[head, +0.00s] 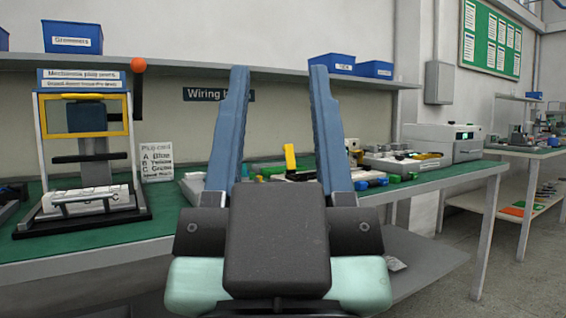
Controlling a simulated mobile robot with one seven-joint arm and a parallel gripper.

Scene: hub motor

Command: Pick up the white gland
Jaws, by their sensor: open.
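My gripper (279,70) is in the middle of the head view, its two long blue fingers pointing up and spread apart. It is open with nothing between the fingers, in front of the green-topped workbench (95,240). I cannot make out a white gland for certain. Small parts lie on the bench behind and beside the fingers, and my gripper hides some of that area. A yellow piece (290,157) stands up between the fingers, farther back on the bench.
A press-like fixture (85,97) with a yellow frame stands at left beside a plug card (157,162). A white machine (443,143) stands at right. A shelf (180,64) with blue bins runs above. Small green and blue parts (372,182) lie near the bench's front edge.

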